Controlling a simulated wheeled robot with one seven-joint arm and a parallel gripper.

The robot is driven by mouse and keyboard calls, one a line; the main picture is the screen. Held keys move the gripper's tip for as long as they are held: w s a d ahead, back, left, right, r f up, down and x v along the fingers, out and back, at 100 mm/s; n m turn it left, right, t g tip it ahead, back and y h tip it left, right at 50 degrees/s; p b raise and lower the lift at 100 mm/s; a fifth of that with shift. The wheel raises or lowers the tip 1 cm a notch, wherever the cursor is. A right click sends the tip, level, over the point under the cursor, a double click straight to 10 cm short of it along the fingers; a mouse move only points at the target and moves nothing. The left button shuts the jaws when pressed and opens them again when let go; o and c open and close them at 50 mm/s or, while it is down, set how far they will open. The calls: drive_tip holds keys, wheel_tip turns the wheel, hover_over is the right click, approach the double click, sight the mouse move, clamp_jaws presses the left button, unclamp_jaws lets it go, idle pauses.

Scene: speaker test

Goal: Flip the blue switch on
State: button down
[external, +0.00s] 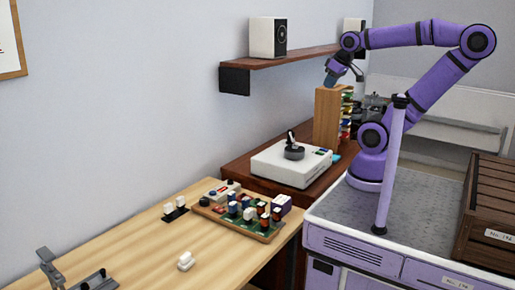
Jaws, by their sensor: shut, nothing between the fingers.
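My purple arm reaches over the brown desk. My gripper (333,79) is at the top of an upright wooden rack (327,118); it is small here and looks shut and empty. I cannot tell whether it touches the rack. Small coloured parts, some blue, show along the rack's right side. A board (267,238) with several small blocks or switches, including blue ones (233,210), lies on the light wooden table, well away from my gripper. I cannot tell which blue part is the blue switch, or its position.
A white box with a black joystick (293,154) sits on the brown desk (238,166) left of the rack. A shelf (270,65) with a white speaker (267,37) hangs behind. A metal clamp-like part (53,266) and small white pieces (186,260) are on the light table.

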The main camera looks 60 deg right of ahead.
drive_tip(key=n+g, duration=0.4)
drive_tip(key=n, duration=1.4)
hover_over(324, 149)
drive_tip(key=s, duration=0.1)
wheel_tip(324, 149, down, 24)
drive_tip(key=shift+f, duration=0.15)
drive_tip(key=shift+d, duration=0.1)
drive_tip(key=f, duration=0.4)
drive_tip(key=w+f, duration=0.1)
drive_tip(key=f, duration=0.4)
drive_tip(key=w+f, duration=0.1)
drive_tip(key=f, duration=0.4)
